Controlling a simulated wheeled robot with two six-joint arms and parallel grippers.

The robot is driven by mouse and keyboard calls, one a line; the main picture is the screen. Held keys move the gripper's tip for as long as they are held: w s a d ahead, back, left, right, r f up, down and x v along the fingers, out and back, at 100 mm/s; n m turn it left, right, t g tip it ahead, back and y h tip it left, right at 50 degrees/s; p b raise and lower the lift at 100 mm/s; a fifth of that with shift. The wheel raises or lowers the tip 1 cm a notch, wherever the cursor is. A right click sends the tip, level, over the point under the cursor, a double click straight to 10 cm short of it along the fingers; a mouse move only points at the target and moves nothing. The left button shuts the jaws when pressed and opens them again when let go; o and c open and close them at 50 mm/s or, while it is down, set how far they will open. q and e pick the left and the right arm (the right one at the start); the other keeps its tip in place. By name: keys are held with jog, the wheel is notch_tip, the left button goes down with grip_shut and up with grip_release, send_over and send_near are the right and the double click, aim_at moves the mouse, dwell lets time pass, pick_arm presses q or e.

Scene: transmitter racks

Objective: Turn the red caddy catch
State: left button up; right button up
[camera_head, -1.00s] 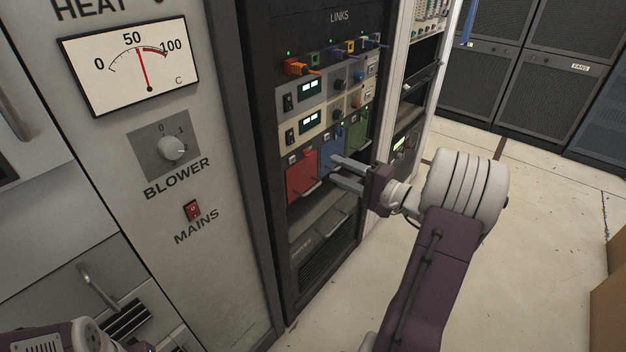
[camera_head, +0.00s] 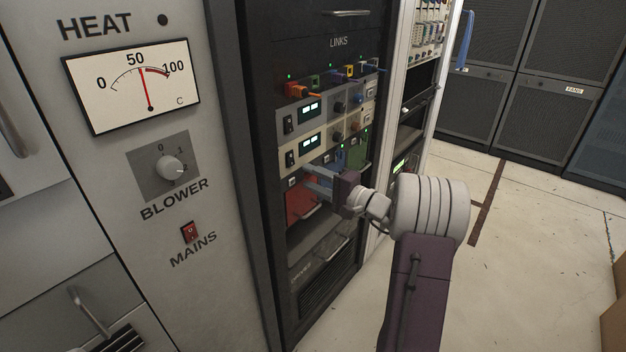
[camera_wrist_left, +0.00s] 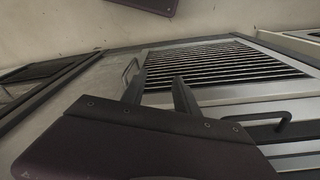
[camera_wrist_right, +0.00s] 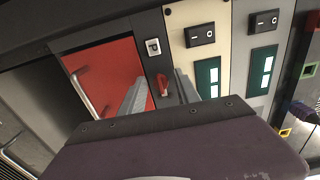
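The red caddy (camera_head: 299,206) is a red panel with a pale handle in the dark rack. It also shows in the right wrist view (camera_wrist_right: 105,75). Its catch (camera_wrist_right: 163,85) is a small red lever on the dark strip beside the panel. My right gripper (camera_head: 309,180) is in front of the rack near the caddy's upper edge. In the right wrist view the fingers of this gripper (camera_wrist_right: 160,93) are apart, with the catch between them; I cannot tell whether they touch it. My left gripper (camera_wrist_left: 157,88) is open and empty, near a grey slatted panel.
A blue caddy (camera_head: 336,160) and a green caddy (camera_head: 358,150) sit right of the red one. Switch modules (camera_head: 300,152) and coloured plugs (camera_head: 315,85) are above. The HEAT cabinet (camera_head: 215,270) stands at left. The floor (camera_head: 530,250) at right is open.

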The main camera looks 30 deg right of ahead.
grip_shut()
jog(key=m+p, duration=0.1)
jog(key=m, duration=0.3)
jog(key=shift+r, duration=0.15)
jog(key=m+p, duration=0.2)
jog(key=m, duration=0.1)
jog(key=shift+r+m, duration=0.1)
jog(key=shift+m, duration=0.3)
jog(key=shift+d+m+p, duration=0.2)
jog(key=shift+m+p, duration=3.8)
jog(key=shift+m, duration=1.1)
